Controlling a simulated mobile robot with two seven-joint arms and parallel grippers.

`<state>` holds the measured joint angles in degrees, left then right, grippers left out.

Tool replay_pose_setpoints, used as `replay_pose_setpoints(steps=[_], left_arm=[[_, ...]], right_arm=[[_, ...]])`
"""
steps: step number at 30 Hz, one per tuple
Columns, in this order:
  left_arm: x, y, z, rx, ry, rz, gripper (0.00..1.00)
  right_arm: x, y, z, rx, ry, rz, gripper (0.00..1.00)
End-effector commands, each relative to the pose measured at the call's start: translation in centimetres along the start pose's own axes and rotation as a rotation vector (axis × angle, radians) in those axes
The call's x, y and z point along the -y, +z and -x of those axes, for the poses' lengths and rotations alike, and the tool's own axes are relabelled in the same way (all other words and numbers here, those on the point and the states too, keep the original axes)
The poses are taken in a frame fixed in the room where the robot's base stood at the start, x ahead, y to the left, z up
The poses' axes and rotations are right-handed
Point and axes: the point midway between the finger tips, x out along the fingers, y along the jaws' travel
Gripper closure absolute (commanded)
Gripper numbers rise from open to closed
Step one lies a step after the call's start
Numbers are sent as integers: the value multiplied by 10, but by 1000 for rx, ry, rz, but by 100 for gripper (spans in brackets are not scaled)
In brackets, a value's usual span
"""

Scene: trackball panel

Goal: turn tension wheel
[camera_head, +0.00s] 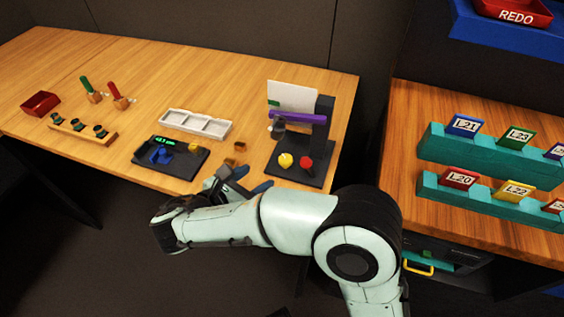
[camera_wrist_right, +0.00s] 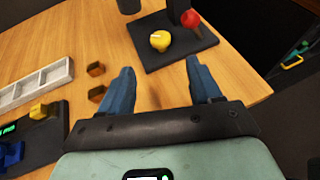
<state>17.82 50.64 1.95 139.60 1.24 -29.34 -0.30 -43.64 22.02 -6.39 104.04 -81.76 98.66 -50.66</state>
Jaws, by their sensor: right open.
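A yellow wheel-like knob (camera_head: 286,160) with a pale mark sits on the black base (camera_head: 283,176) of a small stand; it is likely the tension wheel. It also shows in the right wrist view (camera_wrist_right: 160,41), beyond the fingertips. A red ball-shaped knob (camera_head: 306,162) stands just right of it, also visible in the right wrist view (camera_wrist_right: 190,18). My right gripper (camera_head: 243,180) is open and empty, with blue fingers. It is in front of the stand, left of and nearer than the yellow knob, apart from it. My left gripper is out of view.
The stand carries a purple bar (camera_head: 298,118) and a white sheet (camera_head: 292,96). Small brown blocks (camera_wrist_right: 96,69) lie left of my gripper. A black panel with blue parts (camera_head: 170,158) and a white tray (camera_head: 196,124) are farther left. Bare wood separates gripper and stand.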

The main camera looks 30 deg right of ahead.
Motion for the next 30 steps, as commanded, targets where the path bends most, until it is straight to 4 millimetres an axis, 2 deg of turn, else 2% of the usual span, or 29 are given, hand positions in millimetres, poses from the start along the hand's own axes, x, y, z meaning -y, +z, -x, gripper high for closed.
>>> replay_pose_setpoints(steps=[1, 9, 15, 21, 29, 30], left_arm=[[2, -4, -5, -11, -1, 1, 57], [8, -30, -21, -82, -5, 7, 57], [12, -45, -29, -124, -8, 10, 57], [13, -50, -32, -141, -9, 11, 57], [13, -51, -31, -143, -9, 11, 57], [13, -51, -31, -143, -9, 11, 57]], right_arm=[[1, -2, -12, 0, -6, 0, 37], [1, -3, -70, 0, -6, 0, 37], [0, -2, -101, 0, -3, 0, 37], [0, -1, -114, -1, -2, 0, 37], [0, 0, -115, -1, -1, 1, 37], [0, -1, -115, -1, -1, 1, 43]])
